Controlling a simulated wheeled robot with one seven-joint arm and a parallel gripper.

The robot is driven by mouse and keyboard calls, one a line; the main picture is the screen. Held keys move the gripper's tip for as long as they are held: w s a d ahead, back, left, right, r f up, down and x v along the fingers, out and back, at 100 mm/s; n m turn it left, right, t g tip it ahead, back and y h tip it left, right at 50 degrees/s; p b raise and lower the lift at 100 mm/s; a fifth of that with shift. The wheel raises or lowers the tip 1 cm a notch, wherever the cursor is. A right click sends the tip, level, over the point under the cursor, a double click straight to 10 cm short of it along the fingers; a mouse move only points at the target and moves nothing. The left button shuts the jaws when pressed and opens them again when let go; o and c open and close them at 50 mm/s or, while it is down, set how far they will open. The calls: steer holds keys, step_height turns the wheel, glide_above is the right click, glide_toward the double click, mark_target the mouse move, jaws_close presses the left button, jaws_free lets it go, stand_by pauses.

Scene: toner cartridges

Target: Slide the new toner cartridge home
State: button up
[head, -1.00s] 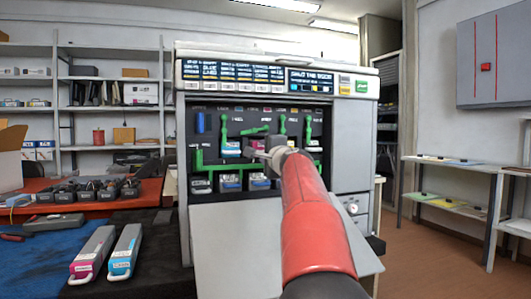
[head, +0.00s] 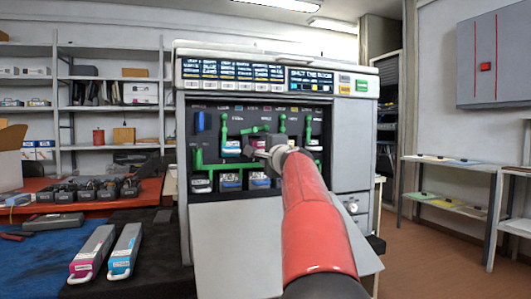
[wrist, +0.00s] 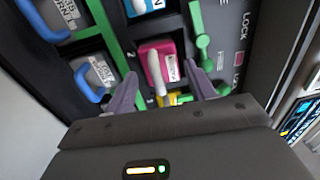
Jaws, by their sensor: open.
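The magenta toner cartridge (wrist: 155,65) with a white handle sits in a slot of the printer, its front face showing in the wrist view. In the head view, a bit of the magenta cartridge (head: 258,143) shows above my gripper (head: 265,153). In the wrist view my gripper (wrist: 163,88) is open, its two grey fingers spread on either side of the cartridge's handle, apparently not clamping it. A green lock lever (wrist: 201,45) stands just right of the cartridge. The printer (head: 350,140) has its front open, with several other cartridges seated. How deep the magenta cartridge sits is unclear.
A magenta cartridge (head: 92,252) and a cyan one (head: 125,250) lie on the dark bench at left. The printer's lowered front panel (head: 232,235) hangs below the slots. The display (head: 310,79) appears to read "SHUT THE DOOR". Floor at right is clear.

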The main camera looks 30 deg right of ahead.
steer(key=b+v, duration=0.3)
steer(key=v, duration=0.3)
steer(key=shift+s, duration=0.4)
stand_by(0.4)
steer(key=shift+a, duration=0.1)
steer(key=shift+c, duration=0.2)
